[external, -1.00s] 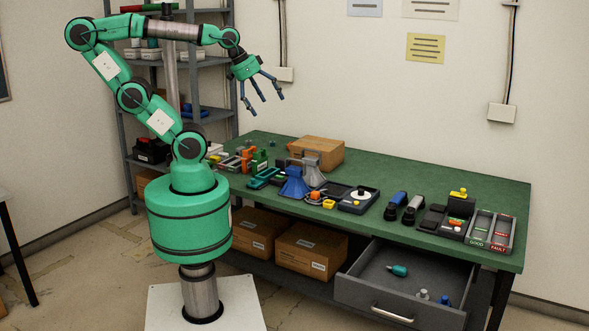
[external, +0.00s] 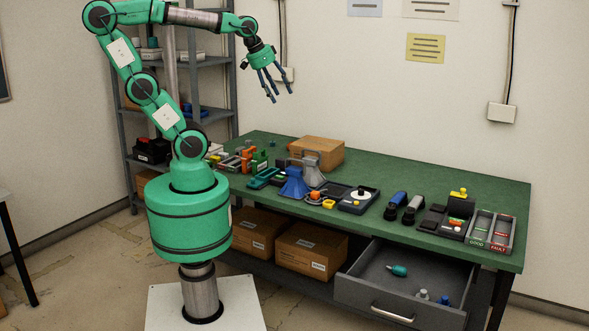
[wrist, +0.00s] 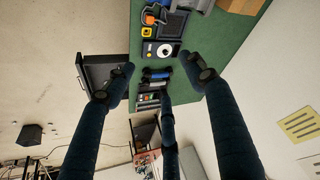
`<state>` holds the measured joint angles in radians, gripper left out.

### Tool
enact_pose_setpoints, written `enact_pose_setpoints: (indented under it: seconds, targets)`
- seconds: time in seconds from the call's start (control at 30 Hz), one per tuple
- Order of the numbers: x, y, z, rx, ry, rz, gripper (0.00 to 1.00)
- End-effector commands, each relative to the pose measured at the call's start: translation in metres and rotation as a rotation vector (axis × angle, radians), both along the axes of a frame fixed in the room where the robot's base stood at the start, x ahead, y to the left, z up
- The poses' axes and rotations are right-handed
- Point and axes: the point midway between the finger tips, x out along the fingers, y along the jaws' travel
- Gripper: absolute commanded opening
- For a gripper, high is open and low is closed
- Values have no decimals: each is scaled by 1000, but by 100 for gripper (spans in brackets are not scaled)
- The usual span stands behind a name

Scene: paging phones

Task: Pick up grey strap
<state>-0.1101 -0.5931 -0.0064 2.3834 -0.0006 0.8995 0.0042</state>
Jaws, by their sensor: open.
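I cannot single out a strap for certain. A small grey-topped dark item (external: 412,209) lies on the green table beside a similar blue-topped one (external: 396,204); its exact form is too small to tell. In the wrist view these two lie near the middle, between my fingers. My gripper (external: 278,95) has three dark fingers, spread and empty. It is high above the back left of the table, well apart from everything on it. It also shows in the wrist view (wrist: 158,80).
A blue horn-shaped thing (external: 292,183) and a grey one (external: 316,161) stand mid-table near a cardboard box (external: 325,150). A two-slot tray marked GOOD and FAULT (external: 490,230) is at the right. An open drawer (external: 375,290) juts out below. The table's back right is clear.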

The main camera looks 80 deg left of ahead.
Motion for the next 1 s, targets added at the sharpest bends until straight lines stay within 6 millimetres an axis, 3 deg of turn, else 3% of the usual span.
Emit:
enact_pose_setpoints:
  seconds: [0.2,0.53,1.0]
  targets:
    - [47,42,17,-4,29,87,55]
    - [110,119,29,-12,67,212,55]
    - [178,261,15,-35,121,388,55]
